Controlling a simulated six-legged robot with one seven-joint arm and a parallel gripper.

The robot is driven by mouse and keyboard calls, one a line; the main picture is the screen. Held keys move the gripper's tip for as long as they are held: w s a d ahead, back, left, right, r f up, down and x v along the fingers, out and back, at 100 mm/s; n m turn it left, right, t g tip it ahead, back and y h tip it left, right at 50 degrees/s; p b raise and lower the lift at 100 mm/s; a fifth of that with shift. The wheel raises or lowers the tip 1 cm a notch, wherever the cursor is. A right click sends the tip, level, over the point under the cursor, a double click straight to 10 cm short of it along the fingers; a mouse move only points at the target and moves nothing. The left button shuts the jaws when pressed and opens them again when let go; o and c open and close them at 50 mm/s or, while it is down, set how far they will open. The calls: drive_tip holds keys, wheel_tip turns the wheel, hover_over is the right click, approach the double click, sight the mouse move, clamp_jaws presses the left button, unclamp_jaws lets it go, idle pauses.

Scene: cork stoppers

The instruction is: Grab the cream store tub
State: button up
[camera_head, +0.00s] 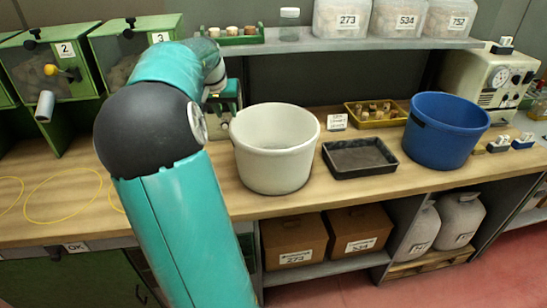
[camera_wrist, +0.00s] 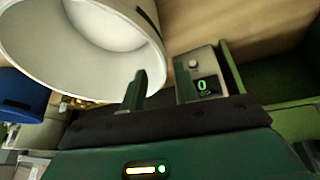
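The cream store tub (camera_head: 275,162) is a wide, off-white round tub standing upright on the wooden bench, right of my arm. It looks empty. In the wrist view the tub (camera_wrist: 60,65) fills the upper left, its rim and wall close to the left finger; I cannot tell whether they touch. My gripper (camera_wrist: 182,62) appears open, with its fingers apart and nothing seen held between them. In the head view my arm hides most of the gripper, behind and left of the tub.
A black tray (camera_head: 360,157) and a blue tub (camera_head: 445,130) stand right of the cream tub. A yellow tray of corks (camera_head: 376,113) and a small card (camera_head: 337,122) are behind. A device reading 0 (camera_wrist: 202,84) shows beyond the fingers. A shelf (camera_head: 340,44) overhangs the back.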

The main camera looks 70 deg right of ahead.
sight(232, 125)
drive_tip(key=x, duration=0.9)
drive_tip(key=shift+s, duration=0.15)
drive_tip(key=shift+a, duration=0.1)
clamp_jaws()
drive_tip(key=shift+r, duration=0.1)
